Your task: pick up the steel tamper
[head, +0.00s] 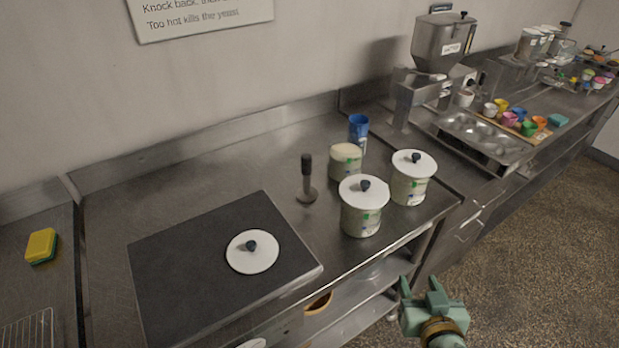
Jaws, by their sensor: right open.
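The steel tamper (307,182) stands upright on the steel counter, with a dark handle on top and a round steel base. It is behind the dark slab and to the left of the tubs. My right gripper (420,286) is at the lower right, in front of the counter's edge. Its fingers are apart with nothing between them, and it is well away from the tamper. My left gripper is not in view.
A white lid (252,251) lies on the dark slab (185,262). The counter left of the tamper is clear.

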